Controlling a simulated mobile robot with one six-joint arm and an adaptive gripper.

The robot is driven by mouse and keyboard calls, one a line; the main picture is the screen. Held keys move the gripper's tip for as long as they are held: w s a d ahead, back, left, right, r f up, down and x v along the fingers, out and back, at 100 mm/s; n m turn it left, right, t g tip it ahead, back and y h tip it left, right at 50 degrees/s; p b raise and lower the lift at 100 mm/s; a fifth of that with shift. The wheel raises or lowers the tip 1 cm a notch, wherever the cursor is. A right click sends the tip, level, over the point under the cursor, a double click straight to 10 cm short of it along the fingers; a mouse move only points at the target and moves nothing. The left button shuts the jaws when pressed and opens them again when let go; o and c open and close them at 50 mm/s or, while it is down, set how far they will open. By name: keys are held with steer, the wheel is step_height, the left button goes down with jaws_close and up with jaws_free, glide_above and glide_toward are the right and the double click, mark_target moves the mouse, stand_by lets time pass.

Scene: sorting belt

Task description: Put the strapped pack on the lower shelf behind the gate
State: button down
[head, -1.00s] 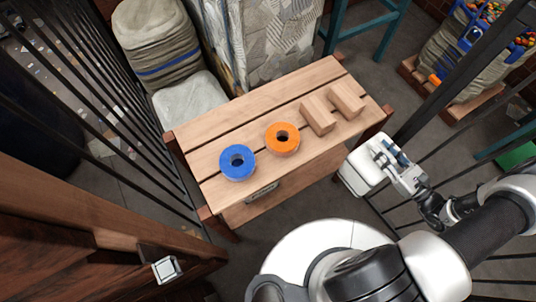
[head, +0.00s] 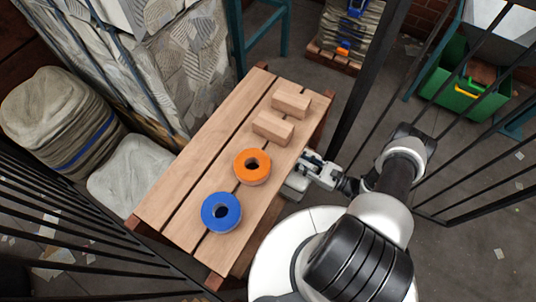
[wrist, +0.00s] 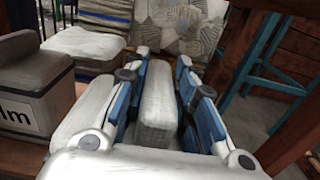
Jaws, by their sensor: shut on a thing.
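My gripper (head: 312,172) is at the right long side of the slatted wooden bench (head: 165,205), below its top. In the wrist view its blue-padded fingers (wrist: 158,92) are shut on a pale grey-white block (wrist: 157,105), which I take for the pack. In the head view the pack (head: 294,188) shows only as a pale patch beside the bench edge, partly hidden by the bench top and my gripper. No strap on it can be made out. The lower shelf is hidden under the top in the head view; the wrist view shows a bit of wooden surface (wrist: 12,155) at left.
A dark grey lettered box (wrist: 35,92) sits left of my fingers. A blue roll (head: 221,228), an orange roll (head: 240,172) and two wooden blocks lie on the bench top. Black bars (head: 478,100) stand at right, more at lower left. Strapped grey sacks (head: 58,120) stand left.

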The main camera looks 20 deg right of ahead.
steer(key=w+a+f+b, duration=0.3)
steer(key=w+a, duration=0.5)
steer(key=shift+w+a+f, duration=0.15)
steer(key=shift+w+a, duration=0.1)
stand_by(0.4)
steer(key=shift+f, duration=0.1)
steer(key=c, duration=1.3)
jaws_free()
steer(key=shift+f, duration=0.1)
steer(key=p+v, duration=0.1)
steer(key=v, duration=1.1)
steer(key=shift+r+p, duration=0.2)
steer(key=shift+p, duration=0.1)
